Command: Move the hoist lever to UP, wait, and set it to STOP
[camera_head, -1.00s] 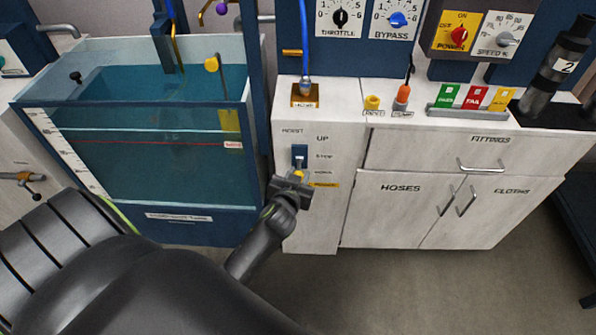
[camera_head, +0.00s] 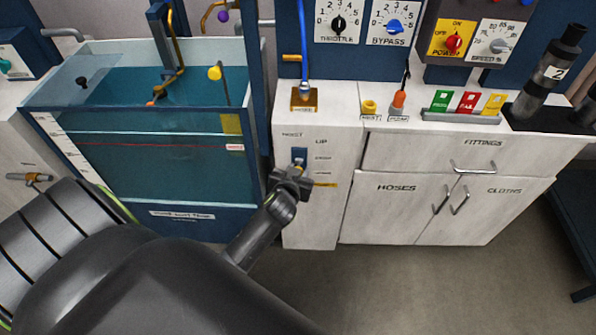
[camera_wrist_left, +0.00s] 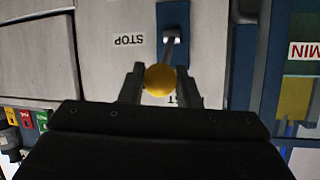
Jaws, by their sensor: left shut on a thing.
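The hoist lever has a yellow knob (camera_head: 299,168) on a short shaft from a blue plate (camera_head: 299,154) on the white cabinet front. Beside it are the labels UP (camera_head: 321,141) and STOP (camera_head: 323,158), with smaller markings below. My left gripper (camera_head: 294,178) is shut on the knob, just below the plate. In the left wrist view, its fingers (camera_wrist_left: 160,84) flank the yellow knob (camera_wrist_left: 160,79), and the shaft runs to the blue plate (camera_wrist_left: 172,18). The exact lever setting is hard to read. My right gripper is not in view.
Cabinet doors (camera_head: 395,212) are at right. Dials and a tray of coloured tags (camera_head: 460,117) are above. The front floor is clear.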

